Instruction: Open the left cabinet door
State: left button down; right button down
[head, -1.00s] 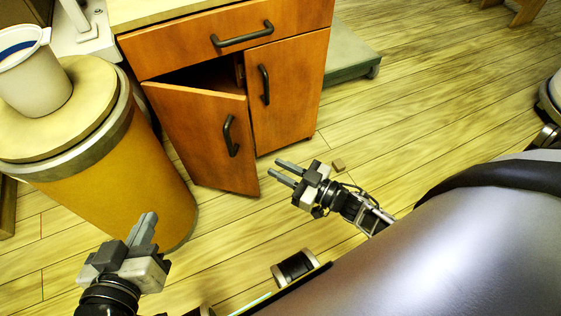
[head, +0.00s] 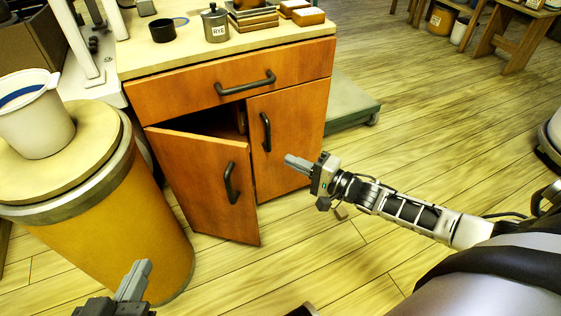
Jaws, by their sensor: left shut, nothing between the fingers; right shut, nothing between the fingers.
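The left cabinet door (head: 203,190) stands partly open, swung outward, with a dark gap along its top. Its black handle (head: 231,184) is near its free edge. The cabinet (head: 185,88) is orange-brown wood with a drawer above and a closed right door (head: 285,135). My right gripper (head: 289,160) is shut and empty, in front of the right door and to the right of the left door's free edge, apart from the left handle. My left gripper (head: 142,268) is shut and empty at the bottom, in front of the yellow barrel; its base is cut off by the frame.
A yellow barrel (head: 130,240) with a round lid and a white bucket (head: 36,125) stands close to the left of the door. The countertop holds a RYE canister (head: 215,24) and a black cup (head: 162,31). A low grey platform (head: 350,103) lies right of the cabinet.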

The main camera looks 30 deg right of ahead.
jog(key=b+x, duration=0.4)
jog(key=x, duration=0.6)
pick_arm(q)
jog(key=shift+w+d+r+n+t+h+p, duration=0.35)
jog(key=shift+d+r+n+t+h, duration=0.15)
jog(key=shift+d+r+n+h, duration=0.15)
pick_arm(e)
jog(key=s+a, duration=0.2)
jog(key=s, duration=0.1)
jog(key=shift+s+a, duration=0.1)
jog(key=shift+a, duration=0.25)
pick_arm(q)
jog(key=shift+a, duration=0.1)
